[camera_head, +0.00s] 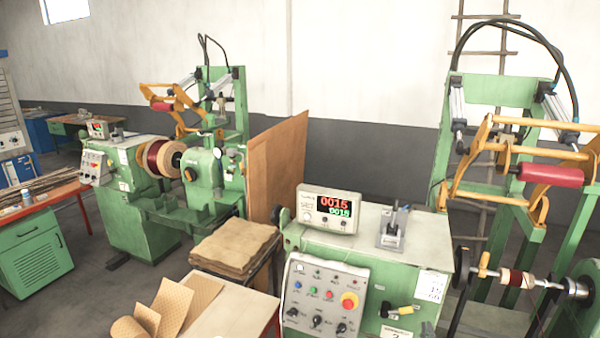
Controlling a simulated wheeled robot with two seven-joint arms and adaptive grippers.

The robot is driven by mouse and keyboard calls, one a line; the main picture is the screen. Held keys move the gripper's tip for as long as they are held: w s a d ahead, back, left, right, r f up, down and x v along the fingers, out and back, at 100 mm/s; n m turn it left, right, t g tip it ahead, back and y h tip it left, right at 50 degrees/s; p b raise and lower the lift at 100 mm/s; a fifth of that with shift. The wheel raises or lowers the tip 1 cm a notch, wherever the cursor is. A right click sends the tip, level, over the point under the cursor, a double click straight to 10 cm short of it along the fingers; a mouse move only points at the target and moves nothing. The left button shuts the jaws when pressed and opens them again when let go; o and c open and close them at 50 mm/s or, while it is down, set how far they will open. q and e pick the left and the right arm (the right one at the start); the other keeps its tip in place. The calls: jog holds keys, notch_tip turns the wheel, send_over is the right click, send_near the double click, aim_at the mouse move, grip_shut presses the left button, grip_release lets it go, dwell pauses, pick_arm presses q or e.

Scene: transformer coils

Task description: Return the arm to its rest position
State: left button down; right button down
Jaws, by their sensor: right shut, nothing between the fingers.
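A small grey shape at the bottom edge, in front of the near green machine, seems to be the tip of my right gripper (428,329). Very little of it shows. It looks shut and I see nothing held in it. The rest of my right arm is out of the picture. My left gripper and left arm are not in view.
A near green winding machine (345,262) has a counter box (328,211) on top and a control panel (322,300). A coil on a shaft (517,279) is at right. Brown sheets (235,246) and a corrugated roll (128,328) lie left of it.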

notch_tip(320, 180, down, 25)
jog(key=a+g+y, duration=0.2)
jog(key=a+g, duration=0.1)
jog(key=g, duration=0.2)
jog(key=s+a+f+m+g, duration=0.1)
jog(key=s+f+g, duration=0.35)
jog(key=f, duration=0.85)
jog(key=s+a+f+g, duration=0.1)
jog(key=s+f+g, duration=0.1)
jog(key=s+f, duration=0.9)
jog(key=s+d+f+m+g, duration=0.15)
jog(key=s+f+g, duration=0.55)
jog(key=s+f, duration=1.8)
jog(key=s+f+g, duration=0.1)
jog(key=s+g, duration=0.1)
jog(key=s, duration=0.7)
jog(key=s+d+f+g, duration=0.1)
jog(key=s, duration=0.8)
jog(key=shift+f+m+g+y, duration=0.3)
jog(key=shift+m+g, duration=0.05)
jog(key=shift+s, duration=0.1)
